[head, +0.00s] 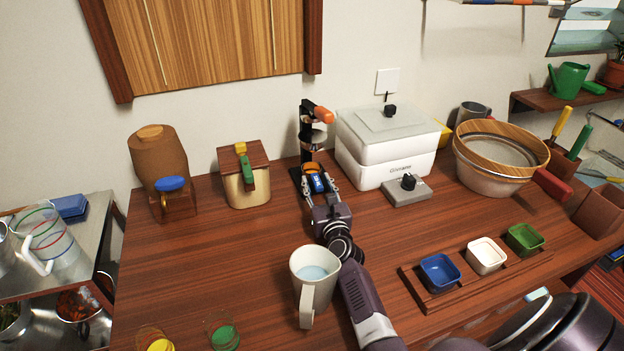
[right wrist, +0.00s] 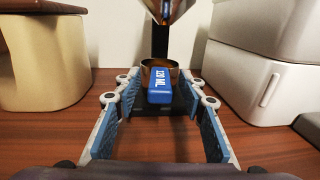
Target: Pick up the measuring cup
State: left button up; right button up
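A small measuring cup with a blue handle marked "125 ML" (right wrist: 159,85) sits on the dark base of a stand, under a metal funnel-like part. In the head view its blue handle (head: 318,183) points toward me. My right gripper (head: 319,186) is open, with one finger on each side of the handle. The right wrist view shows the gripper's blue pads (right wrist: 158,125) wide apart, with clear space on both sides of the handle. The cup's bowl is partly hidden behind the handle.
A white appliance (head: 385,150) stands close right of the stand, and a wooden-lidded canister (head: 246,188) to its left. A white mug (head: 303,270) is beside my right arm. A tray with small bowls (head: 470,282) lies right. Counter between canister and mug is clear.

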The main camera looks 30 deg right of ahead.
jog(key=shift+w, duration=0.15)
grip_shut()
jog(key=shift+r, duration=0.2)
dwell(0.4)
